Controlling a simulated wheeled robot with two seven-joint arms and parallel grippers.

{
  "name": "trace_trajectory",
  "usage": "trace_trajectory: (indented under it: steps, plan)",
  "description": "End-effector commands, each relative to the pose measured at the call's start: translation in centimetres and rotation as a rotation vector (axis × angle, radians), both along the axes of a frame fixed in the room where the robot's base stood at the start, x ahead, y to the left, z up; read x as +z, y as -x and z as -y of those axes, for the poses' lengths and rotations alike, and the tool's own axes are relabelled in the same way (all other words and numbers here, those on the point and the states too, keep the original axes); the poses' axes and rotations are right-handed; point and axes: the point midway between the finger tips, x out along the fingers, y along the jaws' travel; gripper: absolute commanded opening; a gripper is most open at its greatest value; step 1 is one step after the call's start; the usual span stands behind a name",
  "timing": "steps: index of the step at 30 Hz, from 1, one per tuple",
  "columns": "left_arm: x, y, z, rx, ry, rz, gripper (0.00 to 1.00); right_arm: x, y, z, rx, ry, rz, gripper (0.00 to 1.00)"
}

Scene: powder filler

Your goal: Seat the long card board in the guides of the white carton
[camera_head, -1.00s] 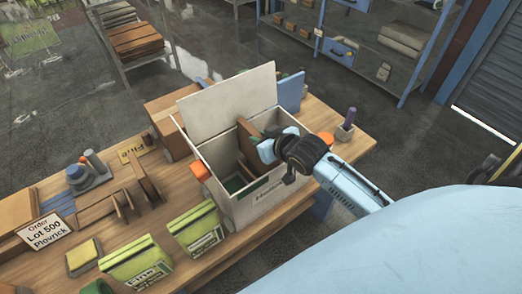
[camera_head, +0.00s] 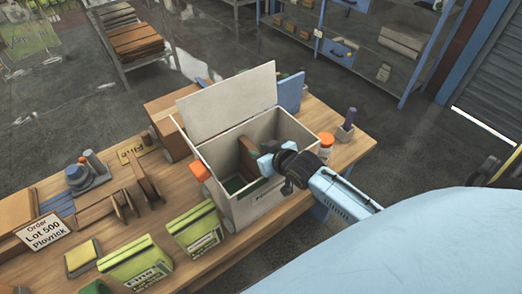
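The white carton (camera_head: 217,163) stands on the wooden table with its lid (camera_head: 228,103) raised at the back. A brown card board (camera_head: 248,158) is upright inside the carton, its lower part below the rim. Something green shows on the carton floor. My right gripper (camera_head: 267,160) reaches over the carton's right side, its light blue fingers at the board's right end, and appears shut on it. The fingertips and the board's lower edge are partly hidden, so I cannot tell whether the board is in the guides. My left gripper is not in view.
Green-and-white packs (camera_head: 195,230) stand in front of the carton. More brown boards (camera_head: 147,185) stand in a wooden holder at left. A blue panel (camera_head: 290,93) is behind.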

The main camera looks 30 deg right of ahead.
Motion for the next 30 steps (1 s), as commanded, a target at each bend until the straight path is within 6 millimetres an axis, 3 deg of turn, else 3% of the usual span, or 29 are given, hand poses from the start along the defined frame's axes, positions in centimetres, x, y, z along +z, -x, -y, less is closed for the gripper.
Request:
trace_trajectory:
  steps: [3, 14, 30]
  plan:
    - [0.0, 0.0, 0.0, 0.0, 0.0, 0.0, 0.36, -0.2, 0.1, 0.0, 0.0, 0.0, -0.005, 0.43]
    - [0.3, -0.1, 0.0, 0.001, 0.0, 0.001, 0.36, 0.5, 0.2, 0.0, 0.0, 0.001, -0.007, 0.43]
    - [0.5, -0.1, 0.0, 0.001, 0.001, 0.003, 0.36, 5.1, 8.6, 0.7, 0.0, 0.001, -0.007, 0.43]
